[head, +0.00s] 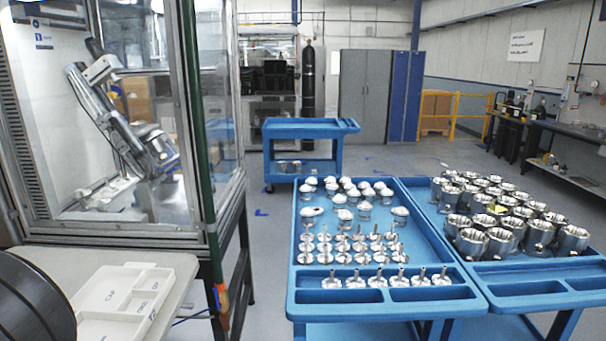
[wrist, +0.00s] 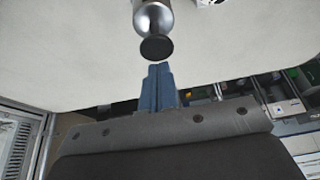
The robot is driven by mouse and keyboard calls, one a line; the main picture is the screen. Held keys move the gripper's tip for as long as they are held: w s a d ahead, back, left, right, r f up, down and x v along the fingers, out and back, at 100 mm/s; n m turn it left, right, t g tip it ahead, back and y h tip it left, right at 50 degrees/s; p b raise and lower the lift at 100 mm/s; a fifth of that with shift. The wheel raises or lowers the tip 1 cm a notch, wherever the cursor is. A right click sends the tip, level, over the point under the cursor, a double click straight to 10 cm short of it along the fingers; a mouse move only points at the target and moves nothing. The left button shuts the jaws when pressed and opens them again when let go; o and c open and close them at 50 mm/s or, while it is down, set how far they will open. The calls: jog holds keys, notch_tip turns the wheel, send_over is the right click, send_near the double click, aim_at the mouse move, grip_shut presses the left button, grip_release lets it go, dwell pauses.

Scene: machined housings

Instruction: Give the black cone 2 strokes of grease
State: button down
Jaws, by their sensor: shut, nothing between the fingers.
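My gripper (wrist: 158,69) shows in the wrist view as two blue fingers, shut together with nothing between them. Just beyond the fingertips is a shiny silver part (wrist: 151,17) with a black round end (wrist: 157,48) facing the fingers. The black end looks very close to the tips; I cannot tell whether they touch. I cannot tell whether this black end is the black cone. The silver part is cut off by the top edge. No grease can be made out. My gripper does not show in the head view.
A pale tabletop (wrist: 60,60) lies around the silver part. In the head view, a white labelled tray (head: 125,300) sits at lower left. A blue cart (head: 425,240) holds white-domed and silver stemmed parts; another (head: 525,287) holds silver housings. A glazed enclosure (head: 215,120) stands left.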

dwell(0.3)
jog(key=shift+f, duration=1.9)
jog(key=shift+r, duration=1.85)
jog(key=shift+f, duration=1.85)
jog(key=shift+r, duration=1.85)
